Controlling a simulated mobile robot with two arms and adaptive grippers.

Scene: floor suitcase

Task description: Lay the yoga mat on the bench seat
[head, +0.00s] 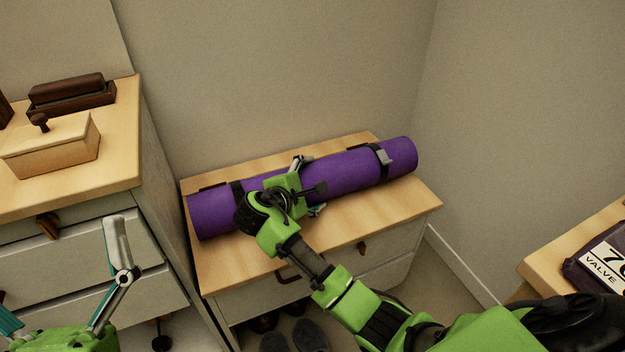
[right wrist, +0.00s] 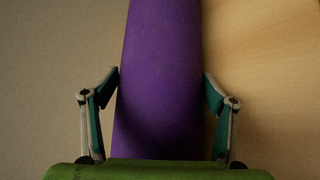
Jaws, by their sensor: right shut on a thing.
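The rolled purple yoga mat (head: 345,172), with dark straps, lies lengthwise along the wooden bench seat (head: 400,208) toward its wall side. Its left end is at the seat's left edge. I cannot tell for certain whether its whole underside touches the seat. My right gripper (head: 308,186) is shut on the mat near its middle and hides part of it. In the right wrist view the fingers (right wrist: 159,92) flank the mat (right wrist: 162,60), with wood to the right. My left gripper (head: 62,275) is open and empty, in front of the drawers at the left.
A taller dresser (head: 120,180) stands left of the bench, with a lidded wooden box (head: 55,148) and a dark brown tray-like object (head: 72,95) on top. Dark shoes (head: 308,335) sit under the bench. A wooden surface (head: 545,262) with a dark labelled item (head: 605,262) is at the right.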

